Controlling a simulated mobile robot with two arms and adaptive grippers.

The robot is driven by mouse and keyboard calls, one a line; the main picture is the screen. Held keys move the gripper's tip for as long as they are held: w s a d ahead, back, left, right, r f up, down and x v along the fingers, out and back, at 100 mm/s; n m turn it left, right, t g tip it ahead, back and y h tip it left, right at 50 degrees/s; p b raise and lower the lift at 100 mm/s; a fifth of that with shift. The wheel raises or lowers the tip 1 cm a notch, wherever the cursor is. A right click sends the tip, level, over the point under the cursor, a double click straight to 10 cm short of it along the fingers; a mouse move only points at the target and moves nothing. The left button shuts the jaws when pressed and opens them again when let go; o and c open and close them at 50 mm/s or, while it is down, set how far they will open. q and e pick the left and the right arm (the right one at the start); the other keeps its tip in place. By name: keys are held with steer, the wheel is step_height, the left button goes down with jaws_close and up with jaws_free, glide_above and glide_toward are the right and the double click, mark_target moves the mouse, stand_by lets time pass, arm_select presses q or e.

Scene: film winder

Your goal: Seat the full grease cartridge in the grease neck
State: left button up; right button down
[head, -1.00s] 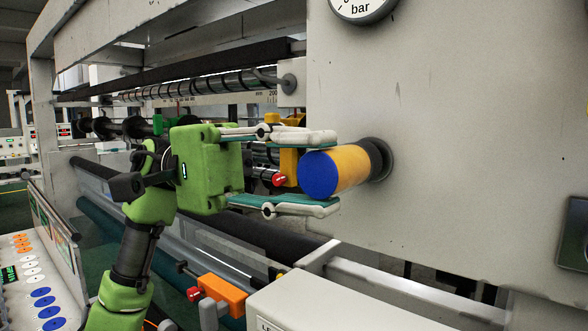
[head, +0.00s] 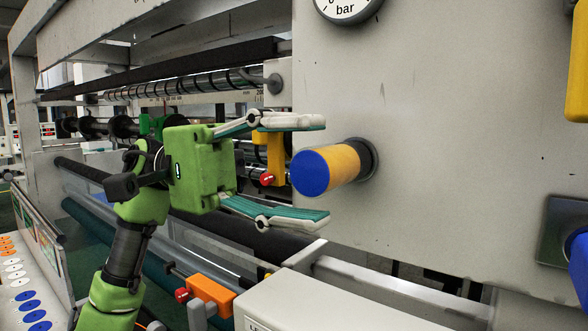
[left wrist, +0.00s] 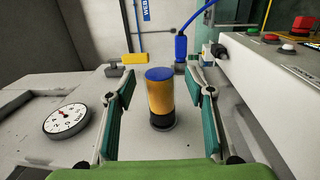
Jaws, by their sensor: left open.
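The grease cartridge (head: 334,168) is a yellow-orange cylinder with a blue end cap. It sticks out of the dark round grease neck (head: 367,159) on the pale machine panel, its far end inside the neck. How deep it sits I cannot tell. My left gripper (head: 322,168) is open, its fingers above and below the cartridge and apart from it. In the left wrist view the cartridge (left wrist: 160,95) stands between the spread fingers with clear gaps, above the neck's dark ring (left wrist: 162,124). My right gripper is not in view.
A pressure gauge (head: 347,6) sits on the panel above the neck; it also shows in the left wrist view (left wrist: 66,121). Rollers (head: 190,92) lie behind my left gripper. A pale box (head: 330,308) and an orange block (head: 210,293) are below. The panel around the neck is clear.

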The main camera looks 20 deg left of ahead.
arm_select(q)
steer(key=v, duration=1.2)
